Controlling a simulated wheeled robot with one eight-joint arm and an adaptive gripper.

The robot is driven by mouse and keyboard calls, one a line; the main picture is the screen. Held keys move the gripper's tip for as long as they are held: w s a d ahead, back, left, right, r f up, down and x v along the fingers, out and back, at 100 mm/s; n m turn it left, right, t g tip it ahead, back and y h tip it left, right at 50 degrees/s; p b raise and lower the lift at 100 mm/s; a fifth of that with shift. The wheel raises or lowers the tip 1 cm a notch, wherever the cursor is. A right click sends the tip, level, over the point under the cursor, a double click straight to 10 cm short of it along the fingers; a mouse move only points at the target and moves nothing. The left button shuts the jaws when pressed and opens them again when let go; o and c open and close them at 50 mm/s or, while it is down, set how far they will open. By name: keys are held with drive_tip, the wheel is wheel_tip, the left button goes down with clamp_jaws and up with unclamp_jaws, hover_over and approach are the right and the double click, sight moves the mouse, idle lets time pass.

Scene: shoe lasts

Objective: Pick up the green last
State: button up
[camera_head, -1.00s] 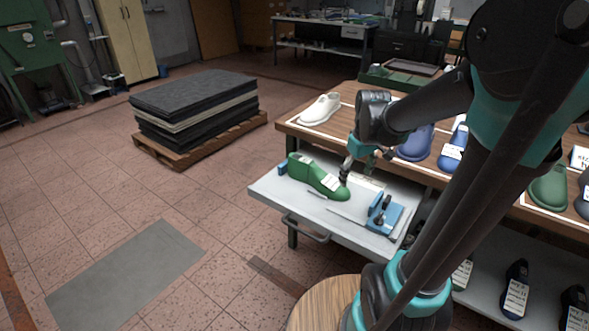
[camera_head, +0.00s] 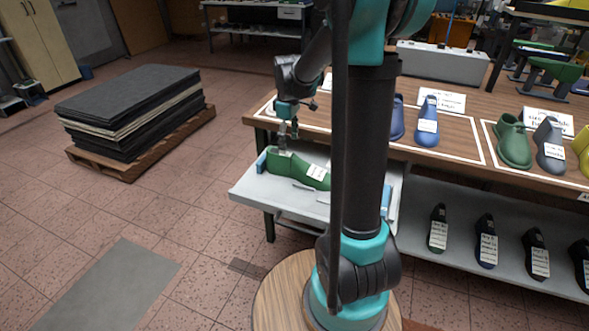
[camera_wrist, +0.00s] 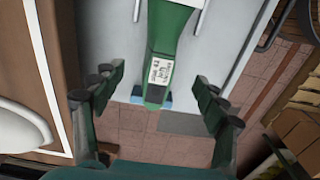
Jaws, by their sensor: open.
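The green last (camera_head: 287,165) lies on its side-shelf, a light grey pull-out board (camera_head: 250,190), with a white label on it. My gripper (camera_head: 288,133) is above the last's left end, pointing down. In the wrist view the last (camera_wrist: 172,30) runs down from the top edge, and its labelled end lies between the spread fingers of my gripper (camera_wrist: 160,78). The jaws are open and empty, with a gap on both sides of the last. My arm hides the board's right part in the head view.
A blue block (camera_head: 262,161) stands at the last's left end. A blue fixture (camera_head: 387,200) shows partly behind my arm. The wooden table (camera_head: 455,155) behind carries several other lasts, including another green one (camera_head: 513,142).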

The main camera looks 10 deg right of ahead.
sight(290, 166)
drive_tip(key=f, duration=1)
drive_tip(key=shift+s+d+f, duration=0.15)
drive_tip(key=shift+s+f, duration=0.05)
drive_tip(key=shift+f, duration=0.2)
clamp_jaws()
